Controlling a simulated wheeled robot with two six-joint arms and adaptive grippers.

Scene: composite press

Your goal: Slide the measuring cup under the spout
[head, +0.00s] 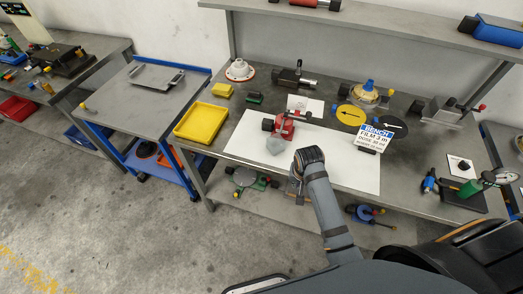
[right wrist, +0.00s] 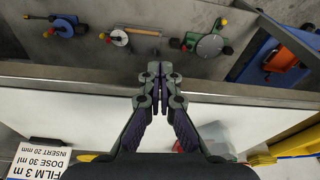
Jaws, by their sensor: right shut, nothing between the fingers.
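A small grey translucent vessel, which looks like the measuring cup (head: 275,146), stands on the white sheet in front of a red device (head: 285,125). A pale grey form, probably the same cup, shows in the right wrist view (right wrist: 215,138), partly behind my finger linkage. I cannot clearly make out a spout or whether the cup is under one. My right gripper (right wrist: 160,72) is shut and empty, above the bench's front edge, apart from the cup. In the head view its fingers (head: 299,172) are mostly hidden by my wrist. My left gripper is not in view.
The white sheet (head: 340,165) has free room to the right of the cup. A yellow tray (head: 201,122) lies to the left. A yellow disc (head: 350,115), a black disc and a text card (head: 374,137) stand to the right. Tools lie on the lower shelf (head: 330,209).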

